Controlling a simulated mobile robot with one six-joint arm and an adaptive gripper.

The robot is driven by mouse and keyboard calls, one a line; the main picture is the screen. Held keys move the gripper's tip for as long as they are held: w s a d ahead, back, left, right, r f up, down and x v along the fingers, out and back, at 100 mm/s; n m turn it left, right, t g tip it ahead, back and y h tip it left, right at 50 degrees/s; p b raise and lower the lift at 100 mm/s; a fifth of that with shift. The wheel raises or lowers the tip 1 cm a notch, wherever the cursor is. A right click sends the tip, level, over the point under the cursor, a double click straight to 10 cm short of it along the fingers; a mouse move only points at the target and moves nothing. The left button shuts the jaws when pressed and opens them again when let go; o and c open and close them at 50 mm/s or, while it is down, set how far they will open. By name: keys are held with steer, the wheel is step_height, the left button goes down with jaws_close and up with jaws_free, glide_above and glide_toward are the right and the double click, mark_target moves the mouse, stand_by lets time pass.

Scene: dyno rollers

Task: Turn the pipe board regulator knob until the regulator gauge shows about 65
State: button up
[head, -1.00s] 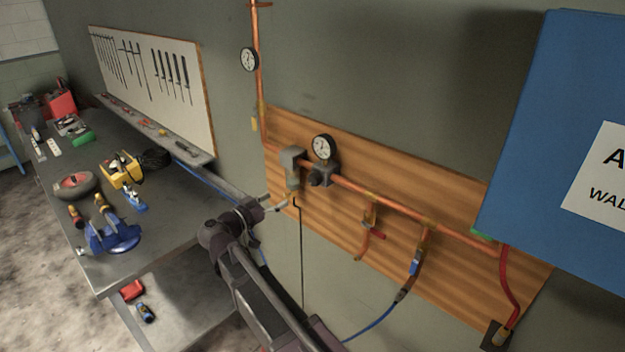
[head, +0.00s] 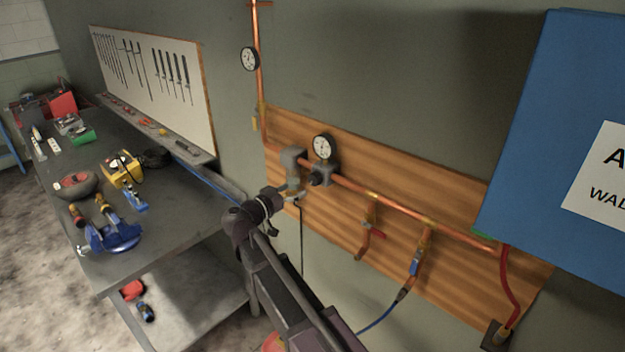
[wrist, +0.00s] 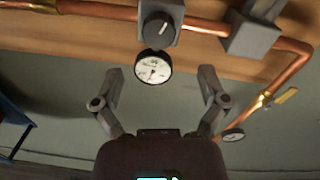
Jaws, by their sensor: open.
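The regulator, a grey block with a round dark knob (head: 316,180), sits on the copper pipe of the wooden board in the head view. The regulator gauge (head: 323,147), white-faced with a black rim, stands just above it. In the wrist view the knob (wrist: 158,30) is at top centre, with a pale pointer mark, and the gauge (wrist: 153,68) appears below it. The needle's reading is too small to tell. My gripper (head: 290,192) is left of the knob in the head view, below a grey block. In the wrist view my gripper (wrist: 160,72) is open and empty, fingers wide apart, apart from the knob.
A grey block (head: 293,159) on the pipe is left of the regulator. A red-handled valve (head: 372,234) and a blue hose fitting (head: 417,262) hang to the right. A second gauge (head: 250,59) is on the vertical pipe. A workbench (head: 180,215) stands left; a blue panel (head: 540,120) is at right.

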mark_target(312, 179)
steer(key=shift+x, duration=3.9)
steer(key=c, duration=1.2)
steer(key=shift+o, duration=0.2)
steer(key=shift+a, duration=0.15)
